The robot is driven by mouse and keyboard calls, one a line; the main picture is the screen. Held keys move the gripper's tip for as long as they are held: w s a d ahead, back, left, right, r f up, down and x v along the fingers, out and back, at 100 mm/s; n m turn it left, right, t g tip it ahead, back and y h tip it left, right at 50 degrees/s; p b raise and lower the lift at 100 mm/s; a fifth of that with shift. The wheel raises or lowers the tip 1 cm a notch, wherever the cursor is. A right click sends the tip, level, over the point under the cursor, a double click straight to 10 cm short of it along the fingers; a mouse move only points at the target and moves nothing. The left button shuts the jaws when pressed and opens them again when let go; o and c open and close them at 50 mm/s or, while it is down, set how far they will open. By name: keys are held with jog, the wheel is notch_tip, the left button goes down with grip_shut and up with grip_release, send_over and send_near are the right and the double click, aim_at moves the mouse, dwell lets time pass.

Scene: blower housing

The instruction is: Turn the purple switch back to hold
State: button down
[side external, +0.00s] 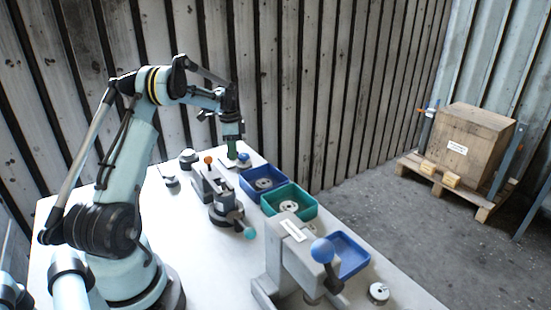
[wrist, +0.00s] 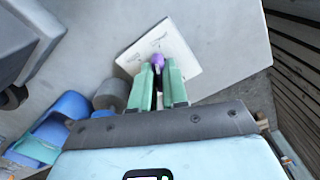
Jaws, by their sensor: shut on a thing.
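The purple switch (wrist: 157,59) stands on a white plate (wrist: 181,48) with small dark print that I cannot read. My gripper (wrist: 158,70) has two green fingers closed around the purple switch, one on each side. Part of the switch is hidden between the fingers, so I cannot tell which marking it points to. In the side external view my gripper (side external: 232,152) points down at the far end of the white table, over the plate (side external: 227,163). The switch itself is hidden there by the fingers.
Blue (side external: 250,188) and green (side external: 275,207) trays line the table's right edge. A fixture with an orange knob (side external: 209,159) stands nearby. A wooden crate (side external: 470,135) is off the table.

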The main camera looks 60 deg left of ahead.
jog(key=n, duration=0.3)
jog(key=n, duration=0.3)
jog(key=shift+n, duration=0.9)
jog(key=n, duration=0.4)
jog(key=c, duration=1.2)
grip_release()
jog(key=shift+c, duration=0.2)
jog(key=shift+r, duration=0.1)
